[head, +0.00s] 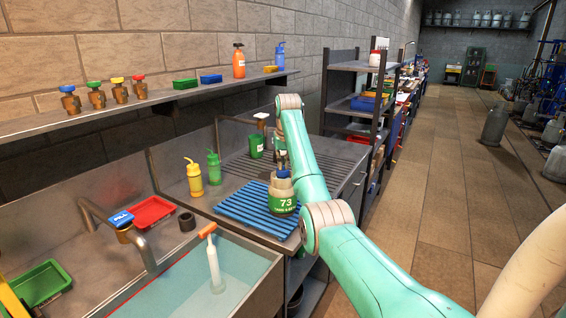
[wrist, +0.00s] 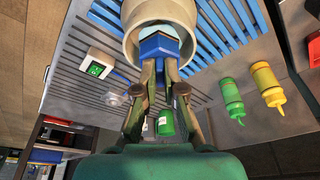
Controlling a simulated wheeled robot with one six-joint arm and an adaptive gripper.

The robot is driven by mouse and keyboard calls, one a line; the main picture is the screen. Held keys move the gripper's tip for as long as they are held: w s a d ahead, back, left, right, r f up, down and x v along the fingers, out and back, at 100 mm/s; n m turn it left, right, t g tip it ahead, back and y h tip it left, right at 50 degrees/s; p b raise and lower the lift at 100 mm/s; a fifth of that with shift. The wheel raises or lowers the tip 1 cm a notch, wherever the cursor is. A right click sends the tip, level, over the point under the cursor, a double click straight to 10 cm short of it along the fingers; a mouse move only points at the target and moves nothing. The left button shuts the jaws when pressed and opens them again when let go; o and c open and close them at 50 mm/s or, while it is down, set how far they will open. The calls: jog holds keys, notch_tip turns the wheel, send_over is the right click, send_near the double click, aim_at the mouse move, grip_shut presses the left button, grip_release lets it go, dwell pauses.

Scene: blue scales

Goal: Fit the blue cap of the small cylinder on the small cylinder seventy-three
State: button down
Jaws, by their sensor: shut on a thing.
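The small cylinder seventy-three (head: 284,205) stands upright on a blue slatted mat (head: 243,214). It has a cream top and a green band marked 73. In the wrist view its cream collar (wrist: 134,40) fills the top of the picture. My gripper (wrist: 160,66) is shut on the blue cap (wrist: 158,46), at the collar's opening. The blue cap also shows in the head view (head: 282,173), just over the cylinder's top. My arm partly hides the gripper in the head view. I cannot tell whether the cap is seated or only touching.
Yellow (head: 194,179) and green (head: 214,168) bottles stand left of the mat. A green canister (head: 256,147) and a white device with a green display (wrist: 96,63) stand behind it. The water-filled sink (head: 190,285) lies in front, and a wall shelf (head: 150,97) runs above.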

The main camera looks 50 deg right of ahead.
jog(key=shift+f, duration=0.3)
jog(key=c, duration=1.2)
grip_release()
jog(key=shift+r, duration=0.1)
jog(key=v, duration=0.7)
jog(key=shift+r, duration=0.15)
jog(key=shift+s, duration=0.1)
